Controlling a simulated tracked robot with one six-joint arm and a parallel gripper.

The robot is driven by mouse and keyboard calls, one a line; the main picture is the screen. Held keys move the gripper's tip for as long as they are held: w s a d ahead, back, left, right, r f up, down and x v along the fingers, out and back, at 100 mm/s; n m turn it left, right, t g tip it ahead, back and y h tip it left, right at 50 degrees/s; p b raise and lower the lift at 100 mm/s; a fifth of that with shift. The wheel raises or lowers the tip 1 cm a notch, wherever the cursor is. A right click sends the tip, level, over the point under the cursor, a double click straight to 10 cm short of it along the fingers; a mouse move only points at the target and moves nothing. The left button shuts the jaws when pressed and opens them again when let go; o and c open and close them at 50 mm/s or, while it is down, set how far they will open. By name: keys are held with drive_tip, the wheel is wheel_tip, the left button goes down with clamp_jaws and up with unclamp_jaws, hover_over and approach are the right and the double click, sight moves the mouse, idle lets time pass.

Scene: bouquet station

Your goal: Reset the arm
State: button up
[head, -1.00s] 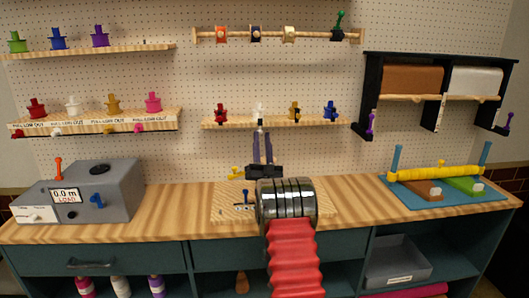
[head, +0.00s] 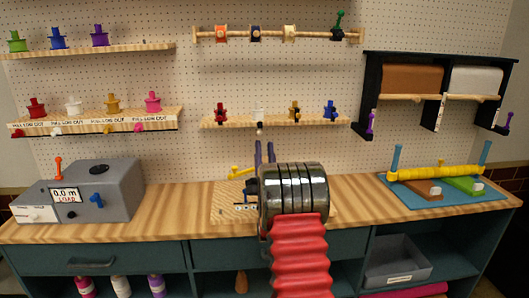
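My gripper (head: 264,153) shows in the head view at the middle, above the back of the wooden worktop and in front of the pegboard. Its two purple fingers point up with a gap between them, and I see nothing held there. Its palm is hidden behind the shiny ringed metal part of my arm (head: 294,193). The red ribbed sleeve of my arm (head: 299,255) runs down to the bottom edge. The fingertips are below the middle shelf (head: 230,122), which holds red, white, gold and blue spools.
A grey machine (head: 105,190) reading 0.0 m stands at the left of the worktop (head: 170,212). A wooden board (head: 230,213) with a yellow-handled fixture lies partly behind my arm. A blue mat (head: 400,192) with a yellow roll is at right, below a black paper rack (head: 371,75).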

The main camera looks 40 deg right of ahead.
idle(0.5)
drive_tip(key=w+a+r+n+g+y, duration=0.35)
drive_tip(key=w+a+y, duration=0.3)
drive_tip(key=a, duration=0.35)
drive_tip(key=s+a+f+n+g+y, duration=0.15)
drive_tip(key=s+a+g+y, duration=0.3)
drive_tip(key=a, duration=0.85)
drive_tip(key=s+a+f+n+g+y, duration=0.1)
drive_tip(key=s+a+f+n+g, duration=0.1)
drive_tip(key=s+a, duration=0.4)
drive_tip(key=s+a+f+n+g+y, duration=0.2)
drive_tip(key=s+a+f+g, duration=0.2)
drive_tip(key=s, duration=1.2)
drive_tip(key=s+a+f+n+g+y, duration=0.1)
drive_tip(key=s+a+f+n+g, duration=0.1)
drive_tip(key=s+a+f, duration=0.4)
drive_tip(key=s+a+g, duration=0.1)
drive_tip(key=s+a, duration=0.1)
drive_tip(key=s, duration=0.3)
drive_tip(key=shift+y, duration=0.4)
